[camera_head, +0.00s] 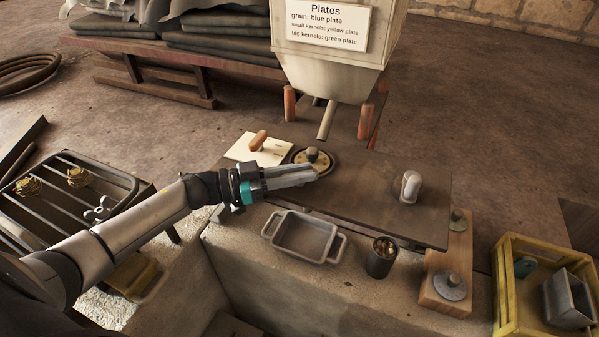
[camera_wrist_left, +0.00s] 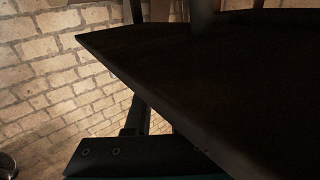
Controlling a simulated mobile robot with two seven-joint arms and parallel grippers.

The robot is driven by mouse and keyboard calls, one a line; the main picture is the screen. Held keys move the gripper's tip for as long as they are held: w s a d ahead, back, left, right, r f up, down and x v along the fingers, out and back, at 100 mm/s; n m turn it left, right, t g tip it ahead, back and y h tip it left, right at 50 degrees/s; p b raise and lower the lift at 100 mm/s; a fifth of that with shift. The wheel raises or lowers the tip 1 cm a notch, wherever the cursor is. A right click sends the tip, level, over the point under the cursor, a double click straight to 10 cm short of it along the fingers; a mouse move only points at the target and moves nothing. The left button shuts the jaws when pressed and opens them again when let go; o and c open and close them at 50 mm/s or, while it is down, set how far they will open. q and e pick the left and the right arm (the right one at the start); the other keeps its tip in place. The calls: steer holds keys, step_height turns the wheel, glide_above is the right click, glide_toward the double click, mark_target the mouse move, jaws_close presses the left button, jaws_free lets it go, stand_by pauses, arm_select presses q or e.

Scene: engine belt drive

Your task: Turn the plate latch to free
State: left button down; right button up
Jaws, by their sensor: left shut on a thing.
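A round yellowish plate (camera_head: 328,159) with a grey knob (camera_head: 312,154) is set in the dark tabletop (camera_head: 365,190), below the hopper spout. My left gripper (camera_head: 315,173) reaches in from the left, low over the tabletop at the plate's front edge. Its fingers are shut at the spot of the plate latch, which they hide from view; the knob stands just behind the fingertips. The left wrist view shows mostly the dark underside or edge of the tabletop (camera_wrist_left: 190,70), with no latch visible. My right gripper is out of view.
A white board with an orange handle (camera_head: 258,142) lies left of the plate. A pale handle (camera_head: 410,187) stands at the right. A metal tray (camera_head: 304,238), a dark cup (camera_head: 381,257), a wooden holder (camera_head: 444,295) and a yellow crate (camera_head: 508,300) are in front. The hopper (camera_head: 331,72) rises behind.

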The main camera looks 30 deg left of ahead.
arm_select(q)
steer(key=c, duration=0.8)
jaws_free()
steer(key=p+v, duration=0.2)
steer(key=v, duration=1)
